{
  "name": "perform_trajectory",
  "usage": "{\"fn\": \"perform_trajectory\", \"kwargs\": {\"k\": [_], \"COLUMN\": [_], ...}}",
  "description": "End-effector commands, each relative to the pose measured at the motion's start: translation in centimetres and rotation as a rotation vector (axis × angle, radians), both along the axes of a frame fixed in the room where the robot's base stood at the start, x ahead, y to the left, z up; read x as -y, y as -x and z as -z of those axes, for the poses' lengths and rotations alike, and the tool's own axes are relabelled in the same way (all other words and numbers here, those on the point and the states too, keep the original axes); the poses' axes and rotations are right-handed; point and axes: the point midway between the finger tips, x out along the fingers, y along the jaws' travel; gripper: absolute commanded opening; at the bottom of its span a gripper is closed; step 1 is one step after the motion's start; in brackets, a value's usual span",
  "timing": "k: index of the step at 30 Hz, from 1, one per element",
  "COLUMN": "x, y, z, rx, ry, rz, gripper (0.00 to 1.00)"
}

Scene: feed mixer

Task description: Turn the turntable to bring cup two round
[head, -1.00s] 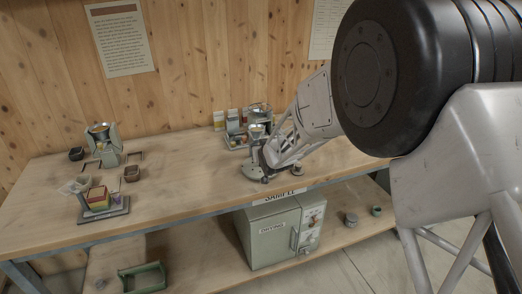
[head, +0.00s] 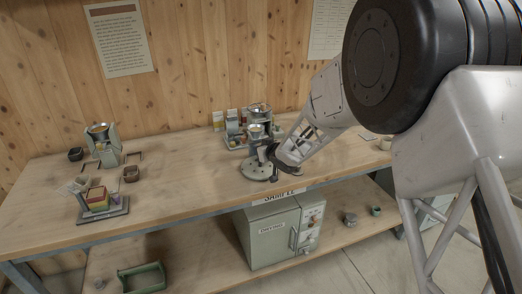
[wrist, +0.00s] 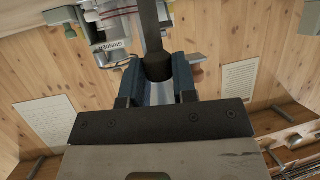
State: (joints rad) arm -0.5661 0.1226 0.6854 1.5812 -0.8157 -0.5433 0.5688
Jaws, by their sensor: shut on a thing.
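The turntable (head: 257,172) is a pale grey round disc near the front edge of the bench, at the middle of the head view. My gripper (head: 272,156) is at the right side of the disc, tilted in from the right. In the wrist view my gripper (wrist: 158,88) has its blue-padded fingers shut around a dark round handle (wrist: 158,68). I cannot make out cup two or any cup numbers on the disc.
A grinder (wrist: 110,42) stands beyond my fingers in the wrist view. A drying oven (head: 270,232) is on the shelf below.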

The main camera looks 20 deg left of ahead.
Motion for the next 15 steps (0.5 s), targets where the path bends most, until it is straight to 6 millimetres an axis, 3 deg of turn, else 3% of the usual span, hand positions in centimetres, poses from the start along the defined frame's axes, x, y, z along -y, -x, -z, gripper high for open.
{"fn": "perform_trajectory", "kwargs": {"k": [14,15], "x": [0.03,0.03], "y": [-0.03,-0.03], "z": [0.00,0.00], "rx": [0.000,0.000], "ry": [0.000,0.000], "rz": [-0.009,-0.009], "gripper": [0.00,0.28]}}
